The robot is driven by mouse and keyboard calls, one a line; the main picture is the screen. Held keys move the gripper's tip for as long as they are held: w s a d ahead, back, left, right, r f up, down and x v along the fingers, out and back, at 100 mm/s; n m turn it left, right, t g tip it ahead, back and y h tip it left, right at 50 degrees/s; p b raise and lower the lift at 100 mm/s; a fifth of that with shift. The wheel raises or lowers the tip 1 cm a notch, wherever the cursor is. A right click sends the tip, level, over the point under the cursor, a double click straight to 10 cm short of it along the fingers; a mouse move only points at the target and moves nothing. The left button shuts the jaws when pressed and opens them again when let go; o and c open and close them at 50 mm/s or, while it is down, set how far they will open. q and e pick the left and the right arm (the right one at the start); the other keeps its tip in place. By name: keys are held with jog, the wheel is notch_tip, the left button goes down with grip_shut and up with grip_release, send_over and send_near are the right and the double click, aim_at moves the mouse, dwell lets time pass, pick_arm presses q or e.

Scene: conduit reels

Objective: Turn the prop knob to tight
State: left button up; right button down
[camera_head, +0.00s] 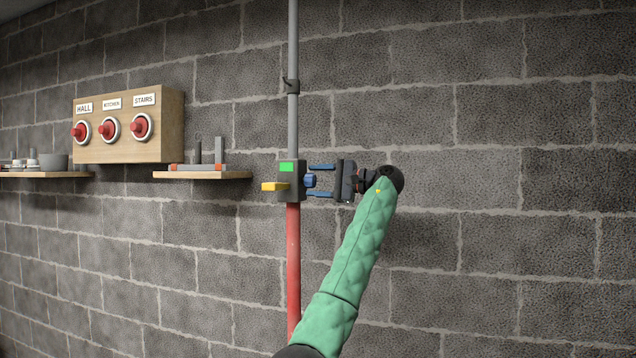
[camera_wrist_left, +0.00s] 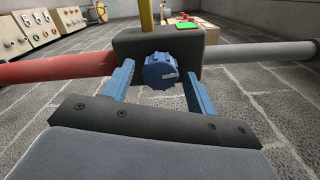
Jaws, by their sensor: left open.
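A blue ribbed knob (camera_head: 310,181) sticks out of the right side of a dark grey box (camera_head: 291,194) on a wall pipe. In the left wrist view the knob (camera_wrist_left: 158,71) shows a pale mark on its face, pointing right. My left gripper (camera_head: 313,180) is open, with its blue fingers above and below the knob in the head view. In the left wrist view the fingers stand on either side of the knob with gaps, not clamped. The box has a green patch (camera_head: 288,167) and a yellow lever (camera_head: 272,186) pointing left. My right gripper is out of view.
A grey pipe (camera_head: 293,50) enters the box from above and a red pipe (camera_head: 293,250) leaves below. Left are a wooden panel (camera_head: 128,152) with red knobs and a small shelf (camera_head: 203,175). The block wall right of my arm is clear.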

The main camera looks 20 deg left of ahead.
pick_arm(q)
jog(key=shift+d, duration=0.1)
jog(key=shift+d, duration=0.3)
jog(key=d+b, duration=0.2)
jog(key=d, duration=0.5)
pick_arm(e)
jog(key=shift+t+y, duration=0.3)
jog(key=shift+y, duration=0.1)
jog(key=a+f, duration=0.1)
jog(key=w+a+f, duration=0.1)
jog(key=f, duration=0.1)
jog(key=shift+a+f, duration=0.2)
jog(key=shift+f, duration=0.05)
pick_arm(q)
jog(key=shift+s, duration=0.1)
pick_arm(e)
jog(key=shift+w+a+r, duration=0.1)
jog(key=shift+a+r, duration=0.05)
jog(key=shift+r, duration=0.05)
